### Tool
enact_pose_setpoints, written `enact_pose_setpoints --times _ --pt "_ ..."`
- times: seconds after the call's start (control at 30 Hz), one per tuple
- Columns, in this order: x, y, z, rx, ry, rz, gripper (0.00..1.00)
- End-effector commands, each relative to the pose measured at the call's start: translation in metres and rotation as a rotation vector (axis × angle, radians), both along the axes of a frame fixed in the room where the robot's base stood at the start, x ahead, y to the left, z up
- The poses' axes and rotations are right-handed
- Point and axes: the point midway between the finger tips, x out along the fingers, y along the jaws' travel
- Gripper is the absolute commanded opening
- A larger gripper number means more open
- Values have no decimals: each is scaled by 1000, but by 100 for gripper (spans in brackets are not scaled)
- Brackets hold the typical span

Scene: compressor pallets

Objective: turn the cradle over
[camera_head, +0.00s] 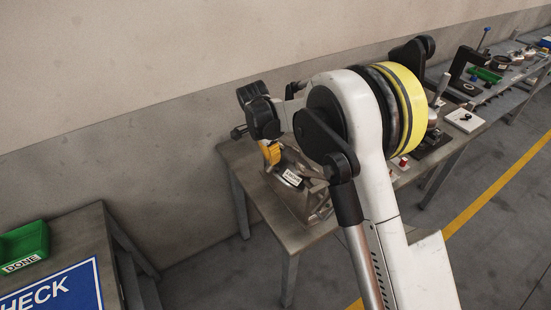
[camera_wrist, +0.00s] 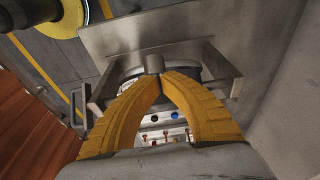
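The cradle (camera_head: 310,205) is a grey metal frame with a white label on its side, standing on a workbench in the head view. In the wrist view, the cradle (camera_wrist: 190,52) shows as a grey frame around a round part, with a short round peg in the middle. My gripper (camera_wrist: 156,75) has two yellow fingers whose tips come together at this peg, one on each side. They look shut on it. In the head view, the yellow fingers of my gripper (camera_head: 270,152) are at the cradle's upper left. My arm hides part of the cradle's right side.
The workbench (camera_head: 240,160) stands by the wall. Benches with tools and parts run to the back right. A green DONE bin (camera_head: 22,245) and a blue CHECK sign (camera_head: 60,292) lie on another bench at lower left. Floor shows between the benches.

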Motion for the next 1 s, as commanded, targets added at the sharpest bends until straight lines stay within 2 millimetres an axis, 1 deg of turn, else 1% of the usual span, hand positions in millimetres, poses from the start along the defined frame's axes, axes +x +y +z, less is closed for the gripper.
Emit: enact_pose_setpoints --times 0.03,0.1,0.4,0.6,1.0 --pt "-3 6 -10 -33 -22 5 0" --pt "-6 9 -16 -88 -61 5 0" --pt "-13 20 -41 -311 -211 4 0" --pt "-15 23 -53 -423 -287 2 0" --pt "-16 23 -63 -426 -286 -1 0"
